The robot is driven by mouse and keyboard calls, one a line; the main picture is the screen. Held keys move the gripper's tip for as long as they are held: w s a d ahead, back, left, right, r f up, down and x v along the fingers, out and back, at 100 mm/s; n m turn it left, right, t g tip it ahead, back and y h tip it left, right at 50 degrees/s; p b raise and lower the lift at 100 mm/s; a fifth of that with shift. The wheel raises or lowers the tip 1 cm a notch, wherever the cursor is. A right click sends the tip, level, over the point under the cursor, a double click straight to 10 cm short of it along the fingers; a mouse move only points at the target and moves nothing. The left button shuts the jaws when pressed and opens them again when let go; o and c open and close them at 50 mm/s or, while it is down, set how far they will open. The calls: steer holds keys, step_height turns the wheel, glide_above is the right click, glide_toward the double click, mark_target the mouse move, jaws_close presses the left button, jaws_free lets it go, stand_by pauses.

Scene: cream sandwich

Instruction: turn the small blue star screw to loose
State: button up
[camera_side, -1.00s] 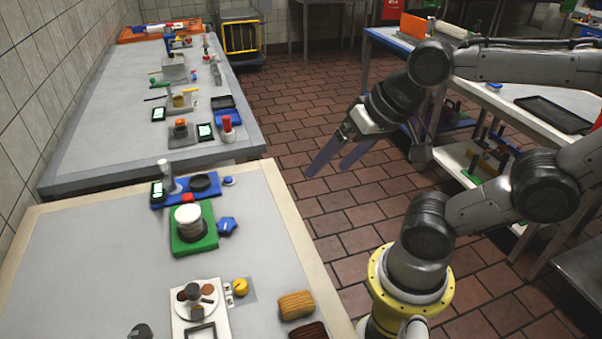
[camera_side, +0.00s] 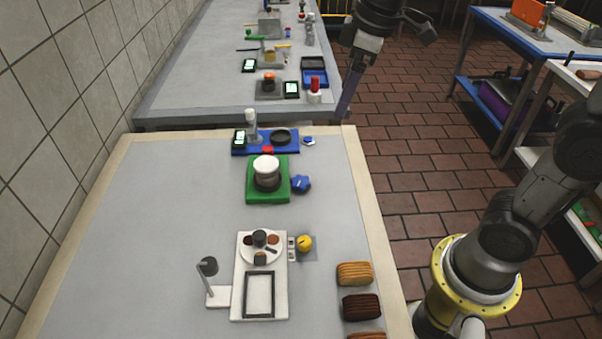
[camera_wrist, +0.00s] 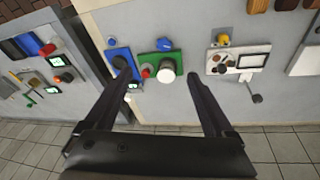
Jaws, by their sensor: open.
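A small blue star screw (camera_side: 308,141) sits at the right end of the blue plate (camera_side: 240,150) on the near bench. It also shows in the wrist view (camera_wrist: 112,41), small and blurred. A larger blue star knob (camera_side: 301,184) sticks out beside the green base (camera_side: 252,190), which carries a white-topped round part (camera_side: 266,167). My gripper (camera_side: 346,100) is open and empty, above the near bench's far right corner, up and right of the small screw in the side view. In the wrist view its fingers (camera_wrist: 161,78) are spread with nothing between them.
A white tray (camera_side: 240,285) with a round plate, a yellow knob (camera_side: 304,243) and several biscuits (camera_side: 355,273) are nearer on the bench. A black dish (camera_side: 280,136) stands on the blue plate. A second bench (camera_side: 190,100) lies beyond. The bench's left side is clear.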

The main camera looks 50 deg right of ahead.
steer(key=n+g, duration=0.2)
glide_above(301, 180)
steer(key=s, duration=0.1)
step_height(301, 180, down, 6)
step_height(301, 180, down, 4)
steer(key=w+g, duration=0.1)
step_height(301, 180, down, 14)
steer(key=shift+r, duration=0.1)
steer(key=shift+c, duration=0.2)
steer(key=c, duration=1.3)
steer(key=shift+r, duration=0.1)
steer(key=shift+n, duration=2.9)
